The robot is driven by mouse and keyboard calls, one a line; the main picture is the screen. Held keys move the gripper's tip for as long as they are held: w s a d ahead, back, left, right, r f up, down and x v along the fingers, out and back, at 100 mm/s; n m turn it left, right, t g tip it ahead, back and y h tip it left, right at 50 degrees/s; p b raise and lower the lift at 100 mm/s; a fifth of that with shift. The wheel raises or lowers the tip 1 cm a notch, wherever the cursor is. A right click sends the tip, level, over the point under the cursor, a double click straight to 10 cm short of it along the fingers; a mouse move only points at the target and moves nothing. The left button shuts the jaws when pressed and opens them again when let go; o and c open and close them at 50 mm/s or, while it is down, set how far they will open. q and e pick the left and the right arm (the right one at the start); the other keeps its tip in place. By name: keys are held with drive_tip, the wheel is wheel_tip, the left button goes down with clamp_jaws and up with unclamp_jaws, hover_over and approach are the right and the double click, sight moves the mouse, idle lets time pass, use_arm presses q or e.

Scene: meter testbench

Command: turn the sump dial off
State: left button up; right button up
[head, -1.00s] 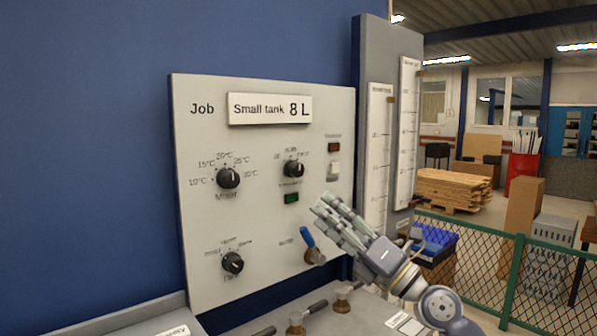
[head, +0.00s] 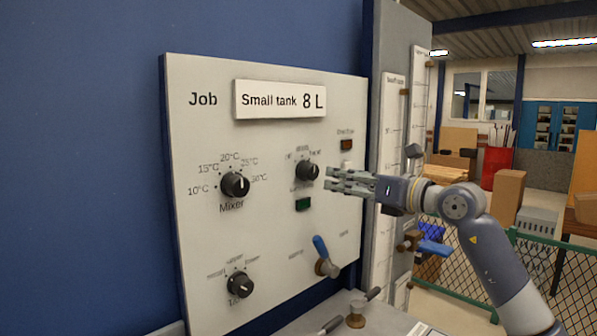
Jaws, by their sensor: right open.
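A white panel (head: 275,225) carries three black dials. One is labelled Mixer (head: 235,185). A second dial (head: 307,171) sits at the upper right above a green indicator (head: 303,204). A third dial (head: 240,285) is at the lower left. The small lettering is blurred, so I cannot read which one is named sump. My right gripper (head: 328,181) is open, its fingers pointing left just beside the upper right dial. I cannot tell whether they touch it. The pointer mark on that dial is too small to read surely. My left gripper is not in view.
A blue-handled lever (head: 321,248) stands out from the panel's lower right. A brown switch (head: 347,145) is above my right gripper. Tall white gauges stand behind my gripper. A green mesh fence (head: 540,255) is at the right. A brass-based fitting (head: 356,316) stands on the ledge below.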

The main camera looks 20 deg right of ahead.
sight(314, 172)
drive_tip(key=p+x, duration=0.1)
drive_tip(key=x, duration=0.1)
drive_tip(key=p+x, duration=0.1)
drive_tip(key=x, duration=0.1)
drive_tip(key=p+x, duration=0.1)
drive_tip(key=x, duration=0.1)
drive_tip(key=shift+w+a+r, duration=0.1)
drive_tip(key=shift+a+r, duration=0.05)
drive_tip(key=shift+r, duration=0.2)
drive_tip(key=x, duration=0.2)
drive_tip(key=shift+w+f+p, duration=0.15)
drive_tip(key=shift+w+p, duration=0.15)
drive_tip(key=shift+p, duration=0.05)
drive_tip(key=shift+w+a, duration=0.2)
drive_tip(key=shift+w, duration=0.2)
drive_tip(key=shift+f, duration=0.1)
drive_tip(key=c, duration=1.1)
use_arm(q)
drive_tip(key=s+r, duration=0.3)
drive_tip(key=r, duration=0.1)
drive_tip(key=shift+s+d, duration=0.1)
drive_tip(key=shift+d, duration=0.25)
use_arm(e)
drive_tip(key=shift+o, duration=0.2)
